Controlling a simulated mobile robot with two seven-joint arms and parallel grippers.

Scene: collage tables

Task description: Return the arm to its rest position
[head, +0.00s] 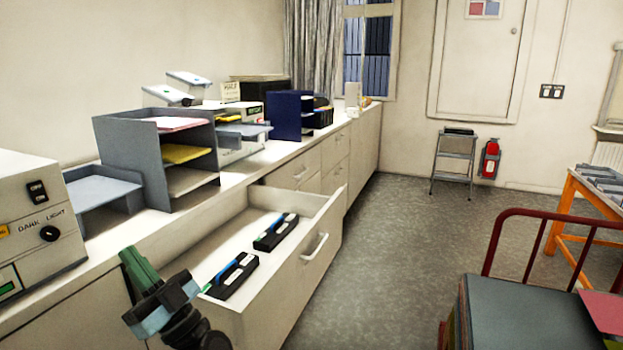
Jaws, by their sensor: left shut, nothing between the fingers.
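My left gripper (137,266) shows at the lower left, with its arm coming up from the bottom edge. Its green fingers point up and left and are shut with nothing between them. It is in front of the counter, just left of an open drawer (317,262). Two black boxes lie in the drawer: a nearer one (233,277) and a farther one (276,232), both with blue and white on top. The gripper appears apart from both. My right gripper is not in view.
The drawer juts out from the long counter (147,240). On the counter stand a beige device (35,225), a grey tray (103,190) and a grey paper sorter (135,158). A red-railed cart (525,315) is at lower right. The floor (410,230) between is clear.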

